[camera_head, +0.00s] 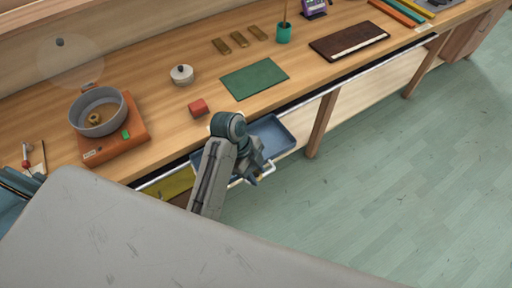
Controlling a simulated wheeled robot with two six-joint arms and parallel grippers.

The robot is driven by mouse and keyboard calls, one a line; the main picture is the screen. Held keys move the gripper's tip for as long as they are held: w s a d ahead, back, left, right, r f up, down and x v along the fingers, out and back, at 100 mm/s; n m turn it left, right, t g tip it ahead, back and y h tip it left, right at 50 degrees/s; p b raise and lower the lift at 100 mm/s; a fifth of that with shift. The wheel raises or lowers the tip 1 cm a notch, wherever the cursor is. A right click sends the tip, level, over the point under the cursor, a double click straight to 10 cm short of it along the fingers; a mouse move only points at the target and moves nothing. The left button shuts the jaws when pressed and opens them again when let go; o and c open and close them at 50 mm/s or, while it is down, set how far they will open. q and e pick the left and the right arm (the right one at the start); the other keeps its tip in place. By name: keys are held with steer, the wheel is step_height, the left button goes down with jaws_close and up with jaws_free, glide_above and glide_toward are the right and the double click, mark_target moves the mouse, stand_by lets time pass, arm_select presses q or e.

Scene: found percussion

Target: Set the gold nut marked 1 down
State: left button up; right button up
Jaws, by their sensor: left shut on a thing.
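A gold nut (94,118) lies inside a grey pot (118,122) that stands on an orange-brown base (133,137) at the left of the bench. Its mark is too small to read. My left gripper (258,178) is at the front of an open blue drawer (274,138), below the bench edge. It is shut at the drawer's pale handle (268,172); the fingertips are small and partly hidden by the wrist. My right gripper is not in view.
A red block (198,106), a lidded white pot (182,74), a green mat (255,78), three brass bars (240,39), a teal cup (284,33) and a dark board (349,40) are on the bench (155,95). Open floor (400,165) lies right.

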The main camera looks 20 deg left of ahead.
arm_select(q)
steer(key=w+a+b, duration=0.1)
steer(key=w, duration=0.4)
steer(key=w+a+f+b, duration=0.1)
steer(key=w+b, duration=0.1)
steer(key=w, duration=0.2)
steer(key=w+a+b, duration=0.1)
steer(key=w+b, duration=0.1)
steer(key=w, duration=0.3)
steer(key=shift+w+a+f, duration=0.15)
steer(key=shift+w+f, duration=0.15)
steer(key=shift+f, duration=0.05)
steer(key=shift+w+a, duration=0.1)
steer(key=shift+w, duration=0.3)
step_height(320, 180, down, 2)
steer(key=shift+f+p, duration=0.1)
steer(key=shift+p, duration=0.45)
steer(key=shift+f, duration=0.55)
steer(key=shift+f, duration=0.1)
steer(key=o, duration=1)
steer(key=shift+o, duration=0.2)
